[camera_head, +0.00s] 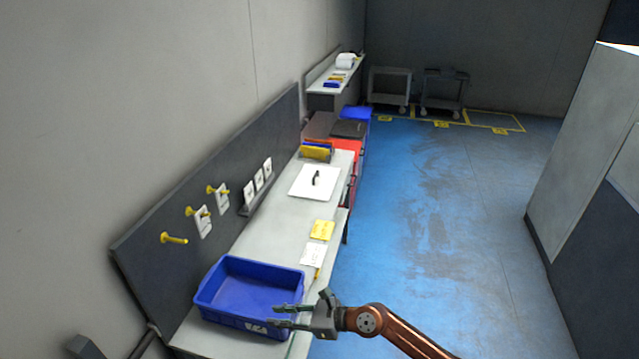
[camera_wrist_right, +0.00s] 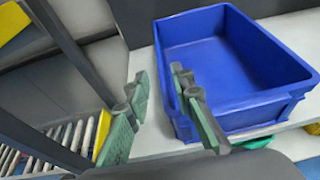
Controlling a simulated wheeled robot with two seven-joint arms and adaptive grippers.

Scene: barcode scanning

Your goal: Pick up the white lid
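A flat white square piece (camera_head: 306,190) lies on the far half of the workbench, with a small dark upright part or object on its middle. It is the only thing that looks like the white lid, but I cannot be sure. My right gripper (camera_head: 275,315) is at the bench's near end, by the front right corner of the blue bin (camera_head: 245,290). The right wrist view shows its fingers (camera_wrist_right: 160,82) apart with nothing between them, beside the blue bin (camera_wrist_right: 216,62). The gripper is well short of the white piece.
Yellow and white cards (camera_head: 322,229) lie between bin and white piece. A pegboard (camera_head: 215,160) with yellow pegs and white cards lines the bench's left. A holder with yellow and blue items (camera_head: 317,150) stands behind. Blue floor (camera_head: 430,230) is open at the right.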

